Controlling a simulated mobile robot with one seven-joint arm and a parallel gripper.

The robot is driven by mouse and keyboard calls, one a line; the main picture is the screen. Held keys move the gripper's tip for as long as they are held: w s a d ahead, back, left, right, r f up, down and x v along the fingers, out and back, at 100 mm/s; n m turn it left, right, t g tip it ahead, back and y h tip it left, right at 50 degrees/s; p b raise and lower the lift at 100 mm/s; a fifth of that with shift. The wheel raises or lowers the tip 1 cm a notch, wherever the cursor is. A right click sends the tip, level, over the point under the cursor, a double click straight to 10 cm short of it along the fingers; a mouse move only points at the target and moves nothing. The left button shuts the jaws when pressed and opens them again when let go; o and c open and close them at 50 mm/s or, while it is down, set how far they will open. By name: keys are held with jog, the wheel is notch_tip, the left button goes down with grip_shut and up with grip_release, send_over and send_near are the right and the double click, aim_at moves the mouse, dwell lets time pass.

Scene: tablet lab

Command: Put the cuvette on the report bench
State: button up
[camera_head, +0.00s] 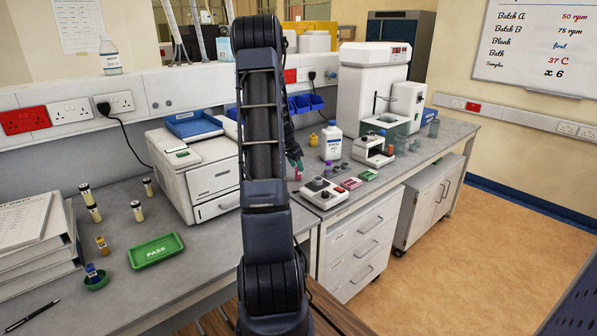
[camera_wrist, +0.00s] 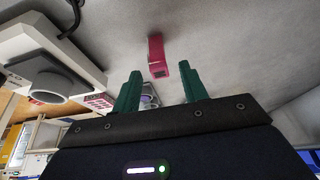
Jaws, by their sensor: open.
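A small pink, box-shaped piece (camera_wrist: 157,55) that looks like the cuvette stands on the grey bench in the wrist view, with a dark patch at one end. It is ahead of the gap between the green fingers of my gripper (camera_wrist: 160,92), which are spread apart and empty. In the head view the pink piece (camera_head: 298,175) shows just below my gripper (camera_head: 296,163), partly hidden by my arm. Contact cannot be told. The left bench (camera_head: 165,215) holds a green PASS tray (camera_head: 156,250) and papers; no label names the report bench.
A white device (camera_head: 324,193) with a dark knob-like top stands right of the pink piece; it also shows close by in the wrist view (camera_wrist: 50,50). A white bottle (camera_head: 331,142) stands behind. A printer (camera_head: 195,170) and several vials occupy the left bench.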

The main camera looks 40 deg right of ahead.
jog(key=shift+v, duration=1.35)
